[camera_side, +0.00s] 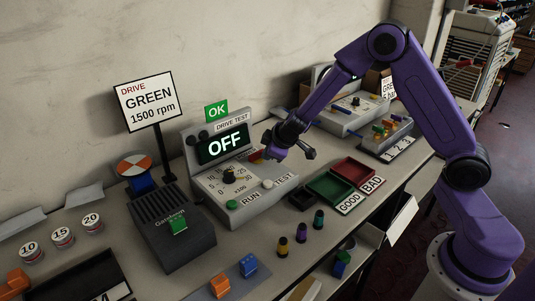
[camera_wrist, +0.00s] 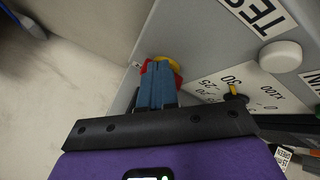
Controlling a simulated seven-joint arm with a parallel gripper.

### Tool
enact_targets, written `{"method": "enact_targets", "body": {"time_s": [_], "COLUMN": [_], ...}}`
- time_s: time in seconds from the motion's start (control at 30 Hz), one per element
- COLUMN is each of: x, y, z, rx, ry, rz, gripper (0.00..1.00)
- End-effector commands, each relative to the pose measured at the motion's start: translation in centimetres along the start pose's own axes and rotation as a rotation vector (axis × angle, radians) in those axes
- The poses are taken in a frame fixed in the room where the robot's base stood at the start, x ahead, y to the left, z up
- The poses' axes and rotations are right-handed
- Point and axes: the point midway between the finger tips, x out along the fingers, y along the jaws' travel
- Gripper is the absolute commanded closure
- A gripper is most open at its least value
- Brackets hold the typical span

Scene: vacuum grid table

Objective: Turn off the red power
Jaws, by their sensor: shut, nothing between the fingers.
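The drive test box (camera_side: 208,182) stands on the table with its display (camera_side: 222,146) reading OFF. The red power switch (camera_side: 255,155) is on the right side of its panel, partly hidden by my gripper (camera_side: 270,152). In the wrist view, red and yellow parts of the switch (camera_wrist: 173,64) show around the tips of my gripper (camera_wrist: 157,66). The blue-grey fingers are shut together, with nothing held. Their tips overlap the switch in the picture; I cannot tell whether they touch it.
A black and yellow dial (camera_wrist: 235,97) and a white button (camera_wrist: 280,56) are close to the fingers. The wall is close behind.

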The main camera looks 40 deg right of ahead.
Motion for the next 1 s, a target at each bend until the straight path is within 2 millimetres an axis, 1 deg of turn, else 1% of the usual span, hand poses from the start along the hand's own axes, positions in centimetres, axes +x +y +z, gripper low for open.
{"method": "enact_targets", "body": {"time_s": [0.5,0.83,1.0], "x": [0.7,0.8,0.3], "y": [-0.3,-0.6,-0.9], "z": [-1.7,-1.8,-1.3], "rx": [-0.003,-0.012,-0.014], "ry": [0.005,0.006,0.005], "rz": [-0.002,-0.008,-0.008], "gripper": [1.00,1.00,1.00]}}
